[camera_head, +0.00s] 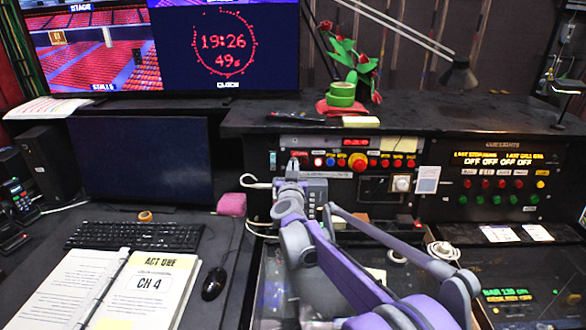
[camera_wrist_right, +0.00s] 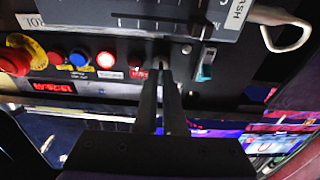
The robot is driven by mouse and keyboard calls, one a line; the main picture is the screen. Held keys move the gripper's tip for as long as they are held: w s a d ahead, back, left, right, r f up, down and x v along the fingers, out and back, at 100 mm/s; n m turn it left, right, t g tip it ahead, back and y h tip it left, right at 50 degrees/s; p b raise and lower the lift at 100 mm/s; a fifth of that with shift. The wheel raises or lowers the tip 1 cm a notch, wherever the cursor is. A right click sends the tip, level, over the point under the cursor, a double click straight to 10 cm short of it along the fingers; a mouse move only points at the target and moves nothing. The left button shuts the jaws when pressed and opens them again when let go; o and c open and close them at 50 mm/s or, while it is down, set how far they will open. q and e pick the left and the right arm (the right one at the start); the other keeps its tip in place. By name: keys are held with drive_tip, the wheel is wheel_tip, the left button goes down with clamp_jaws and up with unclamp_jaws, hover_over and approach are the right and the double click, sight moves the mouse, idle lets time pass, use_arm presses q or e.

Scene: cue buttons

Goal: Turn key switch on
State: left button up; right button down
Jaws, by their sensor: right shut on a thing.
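My right gripper (camera_head: 292,165) reaches up to the left end of the control panel at the back of the desk. In the right wrist view its two fingers (camera_wrist_right: 163,72) are close together, with their tips at the panel face. They are shut on the key switch, which is small and mostly hidden between the tips. I cannot tell which way the key is turned. My left gripper is not in view.
A large red knob (camera_head: 358,161) sits further right on the panel. A grey fader box (camera_wrist_right: 150,12) and a toggle switch (camera_wrist_right: 206,62) are close by.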

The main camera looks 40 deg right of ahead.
drive_tip(key=shift+m, duration=0.4)
drive_tip(key=m+b, duration=0.1)
drive_tip(key=m, duration=0.2)
drive_tip(key=shift+g+h, duration=0.3)
drive_tip(key=m+g, duration=0.1)
drive_tip(key=m, duration=0.9)
drive_tip(key=shift+g, duration=0.4)
drive_tip(key=m, duration=0.5)
drive_tip(key=shift+g+p, duration=0.3)
drive_tip(key=shift+m, duration=0.4)
drive_tip(key=c, duration=1)
unclamp_jaws()
